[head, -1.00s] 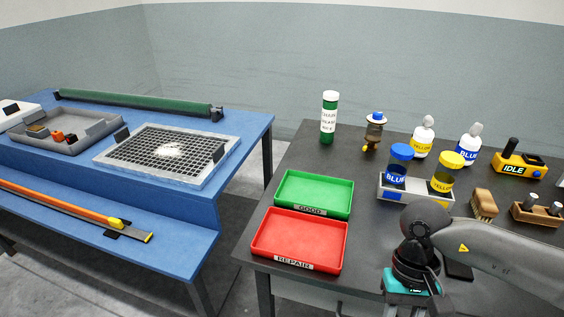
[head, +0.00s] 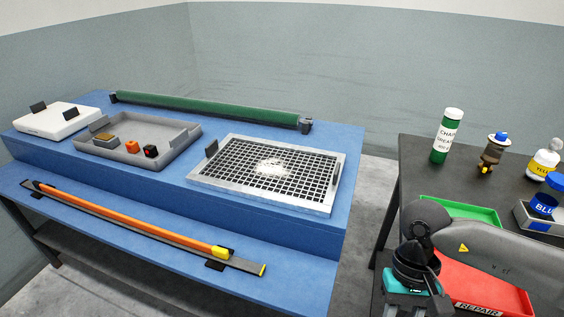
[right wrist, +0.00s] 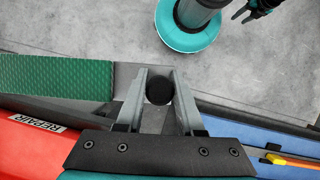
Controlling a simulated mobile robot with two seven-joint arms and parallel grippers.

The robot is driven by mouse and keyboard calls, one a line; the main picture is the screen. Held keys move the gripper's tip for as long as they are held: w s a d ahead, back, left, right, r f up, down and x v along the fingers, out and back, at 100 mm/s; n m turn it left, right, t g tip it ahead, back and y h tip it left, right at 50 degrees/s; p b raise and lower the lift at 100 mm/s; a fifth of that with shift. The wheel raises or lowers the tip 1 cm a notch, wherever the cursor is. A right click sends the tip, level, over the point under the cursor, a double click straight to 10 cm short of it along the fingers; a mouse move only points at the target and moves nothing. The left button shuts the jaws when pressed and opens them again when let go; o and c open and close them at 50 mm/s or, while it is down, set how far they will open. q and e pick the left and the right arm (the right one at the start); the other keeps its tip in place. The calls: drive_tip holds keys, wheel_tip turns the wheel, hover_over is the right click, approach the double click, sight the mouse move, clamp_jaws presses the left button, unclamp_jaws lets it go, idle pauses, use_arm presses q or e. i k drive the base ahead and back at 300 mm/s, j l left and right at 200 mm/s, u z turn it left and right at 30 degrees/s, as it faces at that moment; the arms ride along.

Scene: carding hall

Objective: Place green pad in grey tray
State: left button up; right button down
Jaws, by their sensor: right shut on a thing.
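The green pad (right wrist: 55,78) is a textured green strip on a grey backing with a round black knob. It shows at the left of the right wrist view. My right gripper (right wrist: 160,76) is shut on its knob. The pad is hidden in the head view. The grey tray (head: 155,129) sits on the blue bench at the left, holding a brown-topped block, an orange block and a black-and-red block. My left gripper (right wrist: 243,14) shows small at the top right of the right wrist view, with its fingers apart and empty.
A metal grid (head: 300,202) lies right of the tray, with a long green roller (head: 205,109) behind. A white box (head: 57,121) stands left. An orange bar (head: 130,222) lies on the lower front ledge. A floor gap separates the bench from the dark table (head: 415,160) with red and green trays.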

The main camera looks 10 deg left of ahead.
sight(146, 136)
drive_tip(key=i+j, duration=0.1)
drive_tip(key=j, duration=0.95)
drive_tip(key=i+j, duration=0.15)
drive_tip(key=j, duration=0.9)
drive_tip(key=i+j+u, duration=0.1)
drive_tip(key=j, duration=0.4)
drive_tip(key=i+j, duration=0.15)
drive_tip(key=j, duration=0.35)
drive_tip(key=i+j, duration=0.1)
drive_tip(key=j, duration=0.45)
